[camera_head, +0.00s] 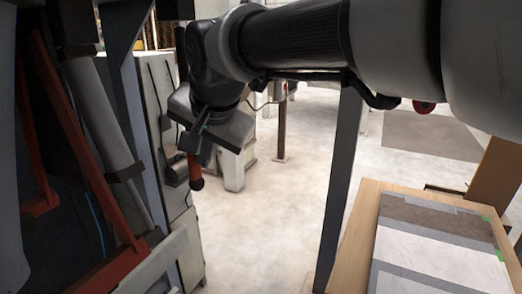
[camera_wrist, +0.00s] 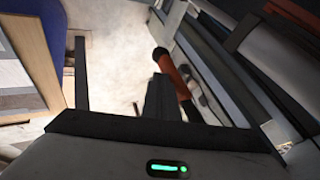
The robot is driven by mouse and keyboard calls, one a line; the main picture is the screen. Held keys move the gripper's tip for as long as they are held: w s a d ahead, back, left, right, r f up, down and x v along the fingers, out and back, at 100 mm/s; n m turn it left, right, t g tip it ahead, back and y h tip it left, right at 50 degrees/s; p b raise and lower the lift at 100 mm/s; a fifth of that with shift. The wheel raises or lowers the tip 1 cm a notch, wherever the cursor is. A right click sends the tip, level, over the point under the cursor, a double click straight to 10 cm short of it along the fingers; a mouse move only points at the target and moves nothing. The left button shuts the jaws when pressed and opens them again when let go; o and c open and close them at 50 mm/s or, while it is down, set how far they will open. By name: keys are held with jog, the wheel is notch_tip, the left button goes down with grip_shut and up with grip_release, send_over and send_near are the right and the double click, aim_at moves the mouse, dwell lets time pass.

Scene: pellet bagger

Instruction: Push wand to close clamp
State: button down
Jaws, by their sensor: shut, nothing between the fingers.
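The wand is a short orange-red rod with a black ball end. In the head view the wand (camera_head: 194,168) hangs down beside the bagger's grey panel. In the wrist view the wand (camera_wrist: 177,76) slants across the upper middle, ball end up. My gripper (camera_head: 196,150) is shut and empty, close to the upper part of the wand. In the wrist view my gripper (camera_wrist: 159,88) lies in front of part of the wand; I cannot tell whether they touch. I cannot make out the clamp for certain in either view.
The bagger's frame with red bars (camera_head: 55,110) and a grey cylinder (camera_head: 105,120) fills the left. A dark post (camera_head: 340,185) stands right of centre. A wooden table with bags (camera_head: 440,235) is at the lower right. The pale floor (camera_head: 255,225) between is clear.

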aim_at(193, 181)
jog(key=shift+t+y, duration=0.5)
jog(key=shift+y, duration=0.3)
jog(key=a+b, duration=0.1)
jog(key=w+a+f+b, duration=0.1)
jog(key=b, duration=0.1)
jog(key=a+b, duration=0.1)
jog(key=b, duration=0.1)
jog(key=shift+w+a+f, duration=0.2)
jog(key=shift+w+a, duration=0.1)
jog(key=shift+a, duration=0.05)
jog(key=shift+w+a+r+m+y, duration=0.3)
jog(key=shift+a+r, duration=0.35)
jog(key=shift+a, duration=0.1)
jog(key=shift+d+b, duration=0.15)
jog(key=shift+b, duration=0.2)
jog(key=shift+s+d+r, duration=0.1)
jog(key=shift+s+d, duration=0.2)
jog(key=shift+d, duration=0.3)
